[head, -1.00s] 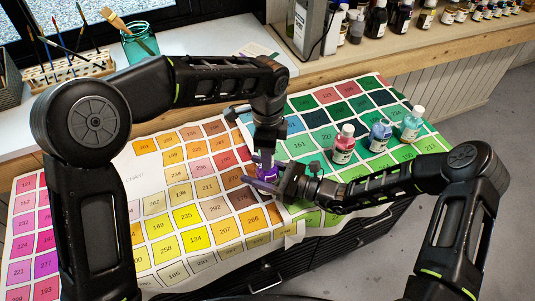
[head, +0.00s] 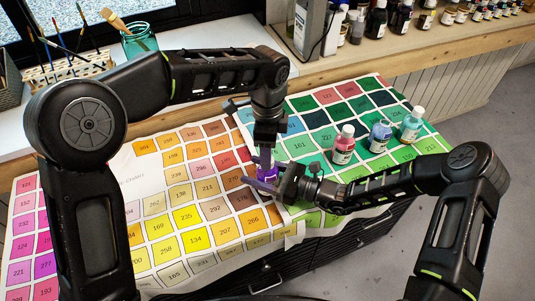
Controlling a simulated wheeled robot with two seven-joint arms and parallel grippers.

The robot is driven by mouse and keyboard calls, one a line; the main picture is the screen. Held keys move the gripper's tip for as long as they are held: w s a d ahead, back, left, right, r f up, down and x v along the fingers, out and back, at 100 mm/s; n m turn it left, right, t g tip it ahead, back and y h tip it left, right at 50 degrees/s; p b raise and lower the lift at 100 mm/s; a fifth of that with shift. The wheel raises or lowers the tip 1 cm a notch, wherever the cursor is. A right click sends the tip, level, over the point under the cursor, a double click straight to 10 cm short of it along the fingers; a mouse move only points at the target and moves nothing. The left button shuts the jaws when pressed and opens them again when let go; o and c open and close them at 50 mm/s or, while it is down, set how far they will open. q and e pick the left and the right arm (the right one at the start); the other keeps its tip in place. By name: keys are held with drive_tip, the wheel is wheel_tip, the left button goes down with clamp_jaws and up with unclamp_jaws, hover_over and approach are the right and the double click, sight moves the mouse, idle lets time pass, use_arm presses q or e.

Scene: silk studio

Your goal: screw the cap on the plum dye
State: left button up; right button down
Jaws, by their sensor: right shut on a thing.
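My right gripper (head: 268,184) comes in from the right, low down, and is shut on the bottle. My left gripper (head: 265,150) points straight down over the top of the bottle, at its neck. Its fingertips and the cap are too small and too covered to make out, so I cannot tell whether it holds the cap.
Pink (head: 343,146), blue (head: 380,136) and green (head: 411,124) dye bottles stand on the green chart, beyond my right forearm. A brush rack (head: 70,70) and a teal jar (head: 139,42) stand at the back left. More bottles line the back ledge.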

use_arm(q)
wheel_tip(320, 180, up, 10)
idle(0.3)
drive_tip(key=shift+f, duration=0.1)
use_arm(e)
drive_tip(key=shift+c, duration=2.1)
unclamp_jaws()
use_arm(q)
drive_tip(key=shift+f, duration=0.1)
use_arm(e)
drive_tip(key=shift+d, duration=0.1)
drive_tip(key=b+v, duration=0.1)
drive_tip(key=v, duration=0.5)
drive_tip(key=shift+d+f, duration=0.1)
drive_tip(key=shift+d, duration=0.1)
use_arm(q)
drive_tip(key=shift+f, duration=0.65)
use_arm(e)
drive_tip(key=shift+s+d, duration=0.35)
drive_tip(key=shift+d, duration=0.2)
